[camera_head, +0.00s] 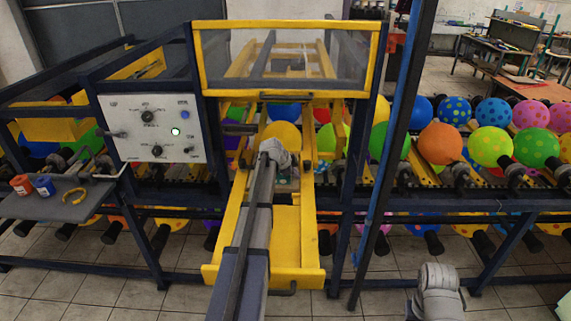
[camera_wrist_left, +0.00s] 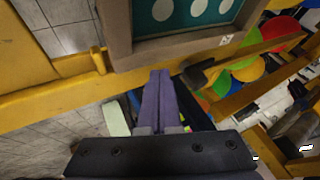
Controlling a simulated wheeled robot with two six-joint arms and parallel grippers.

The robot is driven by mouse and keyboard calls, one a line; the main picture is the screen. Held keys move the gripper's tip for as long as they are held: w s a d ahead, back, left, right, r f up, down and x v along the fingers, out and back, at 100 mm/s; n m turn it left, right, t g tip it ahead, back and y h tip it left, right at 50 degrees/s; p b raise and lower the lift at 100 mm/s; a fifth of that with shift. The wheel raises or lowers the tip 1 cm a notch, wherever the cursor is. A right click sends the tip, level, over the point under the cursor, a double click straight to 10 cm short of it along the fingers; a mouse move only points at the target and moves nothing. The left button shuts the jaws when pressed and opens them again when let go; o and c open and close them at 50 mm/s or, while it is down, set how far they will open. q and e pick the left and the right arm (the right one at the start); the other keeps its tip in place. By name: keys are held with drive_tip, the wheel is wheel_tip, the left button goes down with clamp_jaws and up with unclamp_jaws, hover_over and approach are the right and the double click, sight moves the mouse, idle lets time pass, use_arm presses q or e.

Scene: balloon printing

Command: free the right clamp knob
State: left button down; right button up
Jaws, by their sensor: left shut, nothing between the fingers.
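My left gripper (camera_head: 279,166) reaches into the yellow printing frame (camera_head: 228,245) in the head view, its fingers mostly hidden by my own wrist. In the left wrist view the two purple fingers (camera_wrist_left: 159,76) lie together, shut and empty. Their tips are near the lower edge of a brown-framed screen (camera_wrist_left: 150,50) with a teal face and white dots. A dark knob-like part (camera_wrist_left: 197,73) sticks out beside the screen, right of the fingertips and apart from them in the picture. I cannot tell for sure whether it is the right clamp knob.
A control panel (camera_head: 153,128) with a green light stands left of the frame. A clear guard box (camera_head: 290,60) is above the frame. A blue post (camera_head: 385,160) stands to the right. Several coloured balloons (camera_head: 490,146) sit on racks along the machine.

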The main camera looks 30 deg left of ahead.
use_arm(q)
drive_tip(key=p+v, duration=0.6)
drive_tip(key=v, duration=0.3)
drive_tip(key=s+d+f+n+g+h+b, duration=0.15)
drive_tip(key=s+d+f+b, duration=0.35)
drive_tip(key=d, duration=0.8)
drive_tip(key=s+d+f+n+g+y+b, duration=0.1)
drive_tip(key=s+d+f+g+b, duration=0.35)
drive_tip(key=d, duration=0.85)
drive_tip(key=s+d+f+n+g+y+b, duration=0.1)
drive_tip(key=s+d+f+n+b, duration=0.1)
drive_tip(key=s+d+f, duration=0.4)
drive_tip(key=s+d+f+n+y+b, duration=0.2)
drive_tip(key=s+d+f+b, duration=0.3)
drive_tip(key=s+d, duration=0.6)
drive_tip(key=shift+s+d+f+g, duration=0.25)
drive_tip(key=shift+s+f+g, duration=0.25)
drive_tip(key=shift+s, duration=0.6)
drive_tip(key=c, duration=1.6)
unclamp_jaws()
